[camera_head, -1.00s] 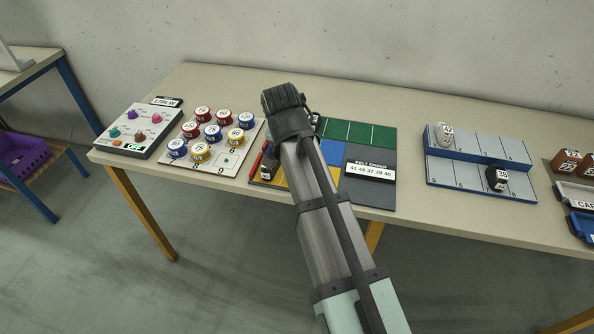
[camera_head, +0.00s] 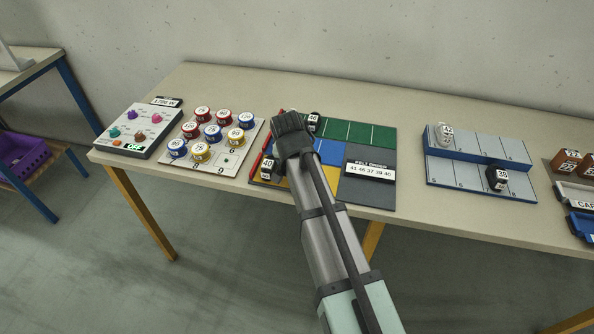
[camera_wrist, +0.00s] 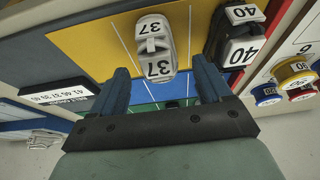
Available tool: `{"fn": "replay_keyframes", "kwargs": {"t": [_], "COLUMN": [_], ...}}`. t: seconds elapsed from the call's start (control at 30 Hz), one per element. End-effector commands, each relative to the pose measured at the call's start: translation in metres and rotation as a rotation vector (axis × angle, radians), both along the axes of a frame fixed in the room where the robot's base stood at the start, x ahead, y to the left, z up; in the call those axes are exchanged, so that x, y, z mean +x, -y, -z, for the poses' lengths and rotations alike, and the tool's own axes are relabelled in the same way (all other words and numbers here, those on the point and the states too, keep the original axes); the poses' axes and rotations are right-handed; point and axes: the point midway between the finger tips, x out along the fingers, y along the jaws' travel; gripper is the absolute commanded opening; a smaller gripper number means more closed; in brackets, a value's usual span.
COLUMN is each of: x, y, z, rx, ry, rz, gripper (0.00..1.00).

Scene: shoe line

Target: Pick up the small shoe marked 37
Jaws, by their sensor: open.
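The small white and grey shoe marked 37 (camera_wrist: 152,28) stands on a yellow panel (camera_wrist: 90,48) in the wrist view. My gripper (camera_wrist: 160,68) is open, with one finger on each side of the shoe's near end in the picture. I cannot tell how far above or behind the shoe the fingers are. In the head view my gripper (camera_head: 290,137) hangs over the coloured board, and my arm hides the 37 shoe.
A black shoe marked 40 (camera_wrist: 233,38) stands close right of the 37 shoe; it also shows in the head view (camera_head: 267,168). A red bar (camera_head: 262,155) lies along the board's left edge. A belt order sign (camera_head: 370,171) is at right.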

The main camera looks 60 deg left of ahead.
Motion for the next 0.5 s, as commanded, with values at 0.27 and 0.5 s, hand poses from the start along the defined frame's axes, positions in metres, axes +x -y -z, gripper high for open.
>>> {"fn": "replay_keyframes", "kwargs": {"t": [0.27, 0.5], "x": [0.006, 0.005], "y": [-0.005, -0.005], "z": [0.018, 0.018], "rx": [0.0, 0.0], "ry": [0.0, 0.0], "rz": [0.0, 0.0], "gripper": [0.78, 0.68]}}
